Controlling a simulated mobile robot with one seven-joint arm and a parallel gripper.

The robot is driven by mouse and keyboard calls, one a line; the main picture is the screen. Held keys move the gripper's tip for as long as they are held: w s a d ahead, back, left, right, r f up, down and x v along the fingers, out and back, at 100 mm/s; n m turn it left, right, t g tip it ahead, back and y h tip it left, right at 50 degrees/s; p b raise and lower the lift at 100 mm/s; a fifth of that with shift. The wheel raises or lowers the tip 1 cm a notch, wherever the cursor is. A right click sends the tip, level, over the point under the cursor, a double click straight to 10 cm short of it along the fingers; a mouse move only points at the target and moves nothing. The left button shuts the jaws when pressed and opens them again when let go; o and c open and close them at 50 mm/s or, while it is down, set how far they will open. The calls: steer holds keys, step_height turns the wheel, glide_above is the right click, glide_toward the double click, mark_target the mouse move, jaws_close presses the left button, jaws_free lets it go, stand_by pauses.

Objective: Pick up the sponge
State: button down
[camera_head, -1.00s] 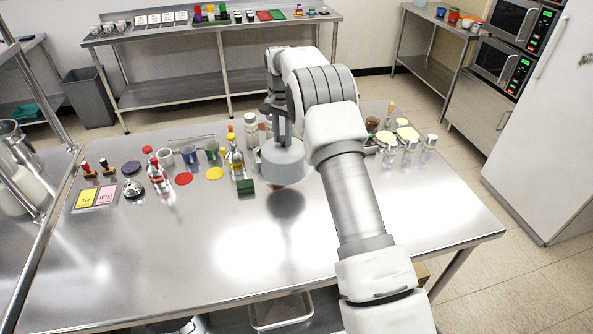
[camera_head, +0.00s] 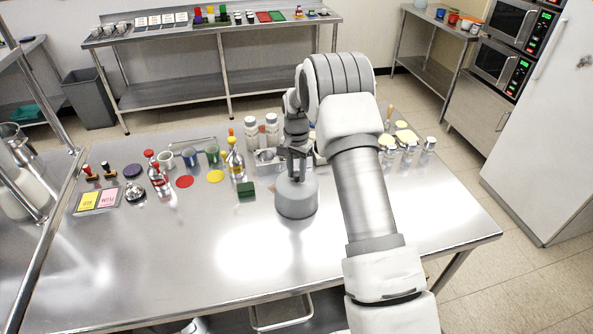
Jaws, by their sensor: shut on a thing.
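A small dark green block (camera_head: 246,189), which looks like the sponge, lies on the steel table (camera_head: 180,270) near its middle. My gripper (camera_head: 294,170) is just right of the green block and apart from it. It points down and is shut on the top of a grey round canister (camera_head: 297,198). The canister is upright, at or very close to the tabletop. The arm hides part of the table's back right.
Bottles with red and yellow caps (camera_head: 235,160), cups (camera_head: 190,157) and coloured discs (camera_head: 185,182) stand left of the gripper. Several shakers (camera_head: 408,150) stand at the back right. The table's front is clear.

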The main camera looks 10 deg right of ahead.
steer(key=shift+f, duration=0.3)
steer(key=c, duration=0.5)
jaws_free()
steer(key=shift+c, duration=0.2)
steer(key=shift+r, duration=0.1)
